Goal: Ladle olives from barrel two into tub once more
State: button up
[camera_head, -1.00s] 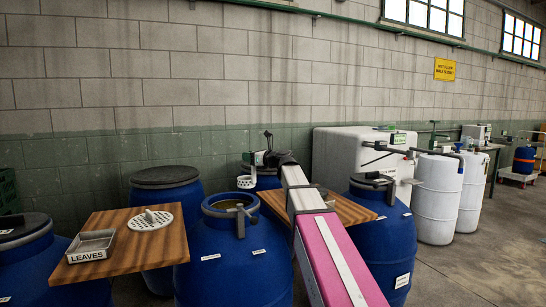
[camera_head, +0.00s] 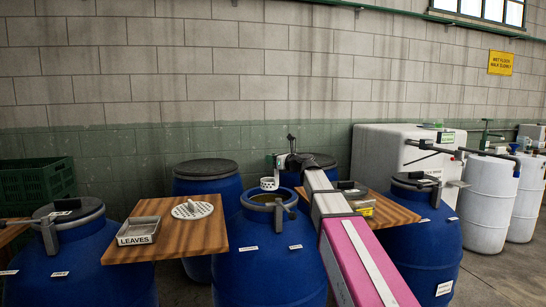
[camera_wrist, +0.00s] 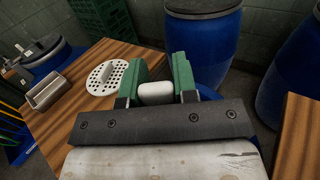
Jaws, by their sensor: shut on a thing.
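My gripper (camera_head: 281,160) is up behind barrel two, seen in the head view at the far end of my pink and grey arm. Its green fingers (camera_wrist: 155,82) are shut on a white handle end (camera_wrist: 155,93) in the wrist view. A small white perforated ladle cup (camera_head: 268,184) hangs below the gripper, just above and behind the rim in the picture; I cannot tell what it holds. Barrel two, apparently the open blue barrel (camera_head: 262,262), has a dull yellow-brown surface inside its mouth. I cannot make out the tub for certain.
A wooden board (camera_head: 205,237) left of the barrel carries a LEAVES tray (camera_head: 138,231) and a white perforated disc (camera_head: 192,210). Another board (camera_head: 395,211) lies right, behind my arm, with a partly hidden yellow-labelled item (camera_head: 363,209). Lidded blue barrels stand around.

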aim_at(278, 183)
jog(key=shift+f, duration=5.2)
jog(key=shift+r, duration=0.1)
jog(key=shift+r, duration=6.1)
